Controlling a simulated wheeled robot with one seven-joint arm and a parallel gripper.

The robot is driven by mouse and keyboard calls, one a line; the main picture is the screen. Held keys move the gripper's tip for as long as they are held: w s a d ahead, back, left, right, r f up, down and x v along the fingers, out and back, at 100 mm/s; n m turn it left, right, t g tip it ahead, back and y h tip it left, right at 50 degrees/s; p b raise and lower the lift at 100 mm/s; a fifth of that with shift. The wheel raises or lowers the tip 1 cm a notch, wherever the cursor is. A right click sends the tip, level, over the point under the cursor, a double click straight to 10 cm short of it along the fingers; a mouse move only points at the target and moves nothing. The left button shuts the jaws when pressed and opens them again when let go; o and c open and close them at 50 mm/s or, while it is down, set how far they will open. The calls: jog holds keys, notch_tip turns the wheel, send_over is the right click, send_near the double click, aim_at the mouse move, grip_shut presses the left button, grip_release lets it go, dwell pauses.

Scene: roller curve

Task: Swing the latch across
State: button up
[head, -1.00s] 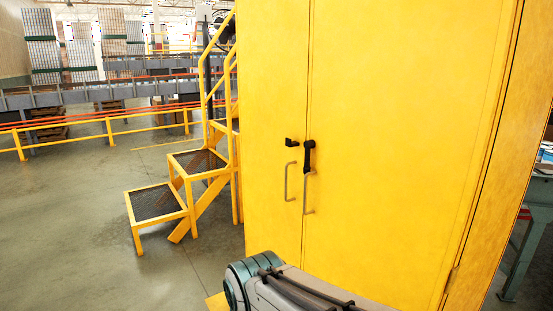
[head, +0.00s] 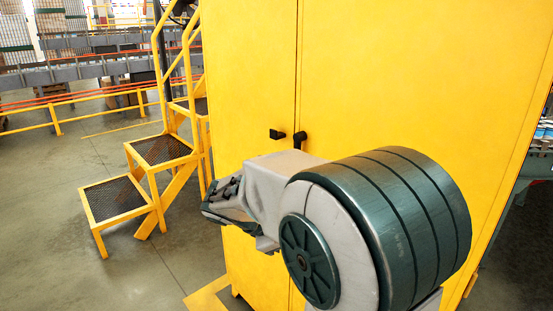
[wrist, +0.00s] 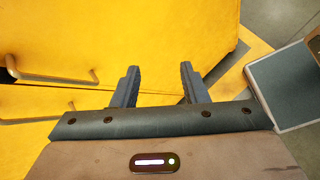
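The latch (head: 299,139) is a small black lever at the seam between the doors of the yellow cabinet (head: 370,70). Its lower part is hidden behind my arm in the head view. A black catch (head: 277,134) sits just left of it on the left door. In the wrist view a black piece (wrist: 10,66) shows at the left edge; I cannot tell if it is the lever or the catch. My gripper (wrist: 159,84) is open and empty, its two fingers well apart in front of the cabinet, to one side of the latch and not touching it.
A metal door handle (wrist: 62,76) lies left of my fingers in the wrist view, with part of another below it. Yellow steps (head: 160,150) with mesh treads stand left of the cabinet. Open floor (head: 50,170) lies further left.

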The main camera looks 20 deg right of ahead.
jog(key=w+a+r+n+t+h+p, duration=0.1)
jog(key=w+a+r+n+t+h, duration=0.15)
jog(key=w+r+n+h, duration=0.4)
jog(key=w+a+r+n+t+h, duration=0.1)
jog(key=w+a+r+n+t, duration=0.15)
jog(key=w, duration=0.65)
jog(key=p+x, duration=0.2)
jog(key=x, duration=1.2)
jog(key=shift+s+f+n, duration=0.3)
jog(key=shift+s+f, duration=0.05)
grip_shut()
